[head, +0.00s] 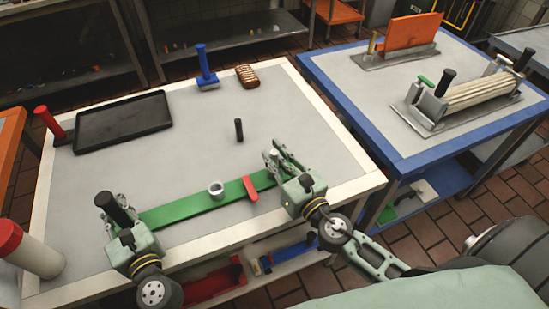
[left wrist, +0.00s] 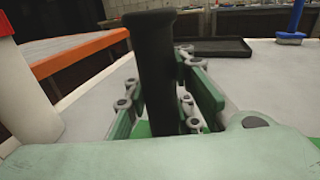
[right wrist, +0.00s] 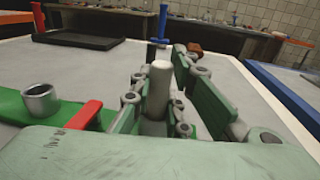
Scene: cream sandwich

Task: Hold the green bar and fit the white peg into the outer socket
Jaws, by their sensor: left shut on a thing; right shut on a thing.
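The green bar (head: 190,212) lies along the front of the table, with a grey ring-shaped socket (head: 216,188) near its middle and a red crosspiece (head: 249,188) to the right. My left gripper (head: 112,207) is shut on the bar's upright black handle (left wrist: 155,75) at the left end. My right gripper (head: 279,162) is over the bar's right end. In the right wrist view it is shut on the upright white peg (right wrist: 158,92). The peg's lower end and any socket under it are hidden by the fingers, so I cannot tell whether it is seated.
A short black peg (head: 238,129) stands mid-table behind the bar. A black tray (head: 124,122), a blue-handled tool (head: 206,68) and a brown ridged item (head: 247,76) lie farther back. A white cylinder with a red top (head: 30,250) is at the left. A blue-edged table (head: 360,85) stands right.

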